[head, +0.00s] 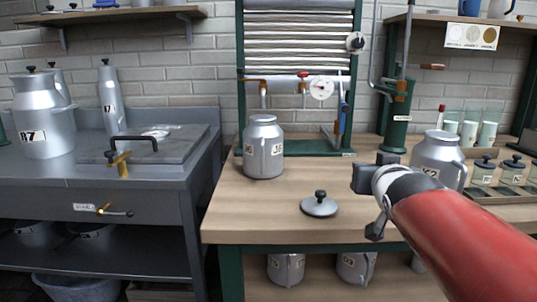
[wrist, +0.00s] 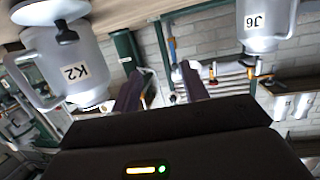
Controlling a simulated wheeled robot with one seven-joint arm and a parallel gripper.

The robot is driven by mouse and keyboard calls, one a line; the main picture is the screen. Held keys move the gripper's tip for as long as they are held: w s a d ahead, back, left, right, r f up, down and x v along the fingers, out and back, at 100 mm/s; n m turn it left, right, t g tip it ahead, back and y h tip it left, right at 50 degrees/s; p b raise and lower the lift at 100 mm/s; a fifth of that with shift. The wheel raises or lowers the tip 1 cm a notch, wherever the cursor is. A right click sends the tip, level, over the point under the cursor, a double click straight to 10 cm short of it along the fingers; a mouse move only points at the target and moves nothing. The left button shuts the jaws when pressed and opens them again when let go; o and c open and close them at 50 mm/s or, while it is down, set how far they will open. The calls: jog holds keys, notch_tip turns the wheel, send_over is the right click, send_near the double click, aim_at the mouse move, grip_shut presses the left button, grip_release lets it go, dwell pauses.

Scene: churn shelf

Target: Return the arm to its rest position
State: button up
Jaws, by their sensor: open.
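My gripper (head: 366,180) is in front of the arm's red link, above the right part of the wooden worktop (head: 230,215). In the wrist view my gripper (wrist: 162,84) shows two dark fingers spread apart with nothing between them. The can J6 (head: 263,148) stands upright and lidless-looking left of the gripper. The can K2 (head: 440,155) stands to the right, partly hidden by my arm. A loose lid with a black knob (head: 319,205) lies on the worktop left of and below the gripper. The wrist view is tilted and shows K2 (wrist: 75,75) and J6 (wrist: 262,25).
A green pump (head: 397,125) stands behind the gripper. A tray of lidded jars (head: 500,180) lies at right. A grey bench (head: 60,185) with can B7 (head: 42,115) is at left.

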jog(key=s+a+f+g+b, duration=0.1)
jog(key=s+a+f+g, duration=0.1)
jog(key=s+f, duration=0.5)
jog(key=s+a+f+n+g+y+b, duration=0.1)
jog(key=s+f+g, duration=0.3)
jog(key=s+f, duration=0.4)
jog(key=s+a+f+g+y+b, duration=0.1)
jog(key=s+a+f+g+b, duration=0.1)
jog(key=s+f, duration=0.6)
notch_tip(320, 180, down, 3)
jog(key=shift+a+r+n+g+b, duration=0.1)
jog(key=shift+a+n+g+b, duration=0.25)
jog(key=shift+g+b, duration=0.4)
jog(key=shift+c, duration=0.8)
